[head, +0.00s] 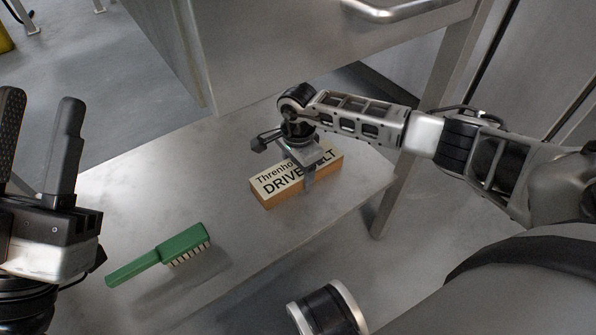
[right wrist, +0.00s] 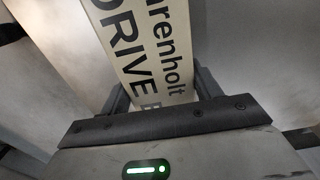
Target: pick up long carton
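The long carton (head: 283,184) is a cream and orange box printed "DRIVE BELT". It lies at a slant on the grey bench top, right of the middle in the head view. My right gripper (head: 308,180) is over it from above, one finger on each long side. In the right wrist view the carton (right wrist: 145,45) fits closely between the two fingers (right wrist: 161,92), which appear to press on its sides. I see no clear gap under the carton. My left gripper (head: 40,98) is open and empty at the left edge of the head view.
A green brush (head: 160,254) with pale bristles lies on the grey bench top (head: 130,190), left of the carton. A metal cabinet with a handle (head: 400,8) stands behind. The bench between brush and carton is clear.

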